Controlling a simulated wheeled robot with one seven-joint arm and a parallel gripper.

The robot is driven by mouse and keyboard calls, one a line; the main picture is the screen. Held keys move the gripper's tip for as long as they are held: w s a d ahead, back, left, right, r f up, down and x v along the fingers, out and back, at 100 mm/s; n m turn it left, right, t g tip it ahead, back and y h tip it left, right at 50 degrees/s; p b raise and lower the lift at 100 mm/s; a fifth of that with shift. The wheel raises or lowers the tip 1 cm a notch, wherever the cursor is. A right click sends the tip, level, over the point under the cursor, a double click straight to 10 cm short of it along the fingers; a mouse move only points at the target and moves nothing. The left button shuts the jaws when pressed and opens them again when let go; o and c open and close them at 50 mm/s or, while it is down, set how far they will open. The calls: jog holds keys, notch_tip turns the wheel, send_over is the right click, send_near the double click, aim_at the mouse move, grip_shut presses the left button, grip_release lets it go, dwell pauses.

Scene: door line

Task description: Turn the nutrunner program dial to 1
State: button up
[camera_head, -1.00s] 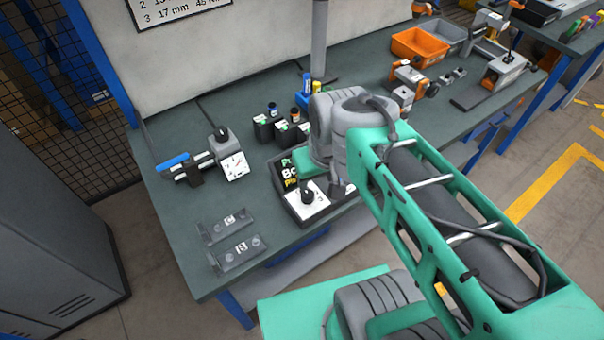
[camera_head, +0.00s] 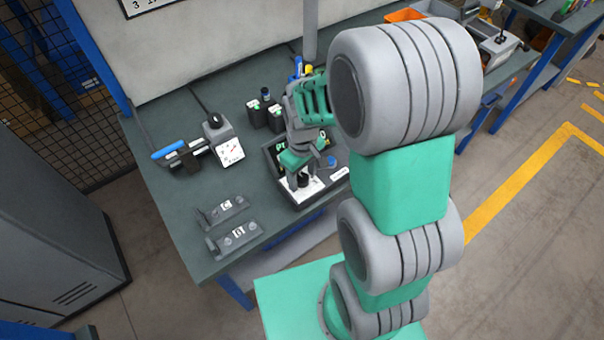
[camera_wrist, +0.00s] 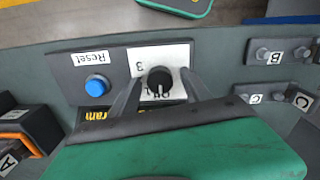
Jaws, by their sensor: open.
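The program dial is a black round knob (camera_wrist: 160,78) on a white plate (camera_wrist: 172,54) of the dark control box (camera_head: 338,176). A white line on the knob points down in the wrist view. A "3" reads upside down to its upper left; the other marks are partly hidden. My gripper (camera_wrist: 161,84) is open, with one grey finger on each side of the knob; I cannot tell whether they touch it. In the head view, my gripper (camera_head: 301,178) is over the dial plate and partly hides the knob. The box's display is mostly hidden behind my gripper.
A blue Reset button (camera_wrist: 97,86) is beside the dial plate. Labelled grey brackets (camera_head: 237,238) lie at the bench's front left. A blue-handled tool (camera_head: 180,155) and a gauge box (camera_head: 228,150) are behind them. Black batteries (camera_head: 262,112) stand behind the control box.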

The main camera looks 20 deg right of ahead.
jog(key=shift+c, duration=0.6)
grip_shut()
